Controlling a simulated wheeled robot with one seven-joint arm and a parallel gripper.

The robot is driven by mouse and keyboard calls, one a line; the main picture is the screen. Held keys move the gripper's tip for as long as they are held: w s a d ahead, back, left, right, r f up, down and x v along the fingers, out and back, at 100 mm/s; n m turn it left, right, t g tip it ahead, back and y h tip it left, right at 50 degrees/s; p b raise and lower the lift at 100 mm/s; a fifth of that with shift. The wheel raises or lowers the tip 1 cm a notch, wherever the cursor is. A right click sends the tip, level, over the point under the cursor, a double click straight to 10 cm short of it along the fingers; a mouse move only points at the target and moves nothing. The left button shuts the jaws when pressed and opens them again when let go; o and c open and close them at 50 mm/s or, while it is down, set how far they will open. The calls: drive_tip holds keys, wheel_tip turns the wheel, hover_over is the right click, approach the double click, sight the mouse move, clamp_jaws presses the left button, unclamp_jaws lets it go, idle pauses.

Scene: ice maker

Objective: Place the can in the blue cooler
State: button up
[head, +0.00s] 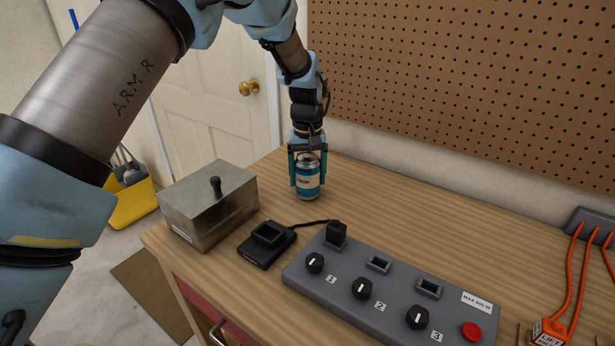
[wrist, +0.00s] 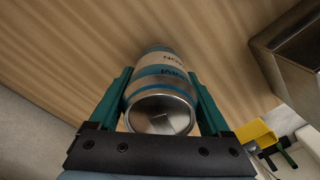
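The can (head: 308,182), white and teal with a silver top, is upright on or just above the wooden table near its back edge. In the wrist view the can (wrist: 160,85) is between the two teal fingers of my gripper (wrist: 160,75), its silver end facing the camera. My gripper (head: 308,165) reaches down from above with one finger on each side of the can. The fingers lie very close to its sides, but I cannot tell whether they press on it. No blue cooler shows in either view.
A metal box with a black knob (head: 208,204) stands left of the can. A black device (head: 266,244) and a grey control panel (head: 385,295) lie in front. A pegboard wall (head: 470,75) rises behind. A yellow bucket (head: 132,202) is on the floor at left.

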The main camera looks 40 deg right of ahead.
clamp_jaws()
idle(0.4)
drive_tip(key=shift+r, duration=0.1)
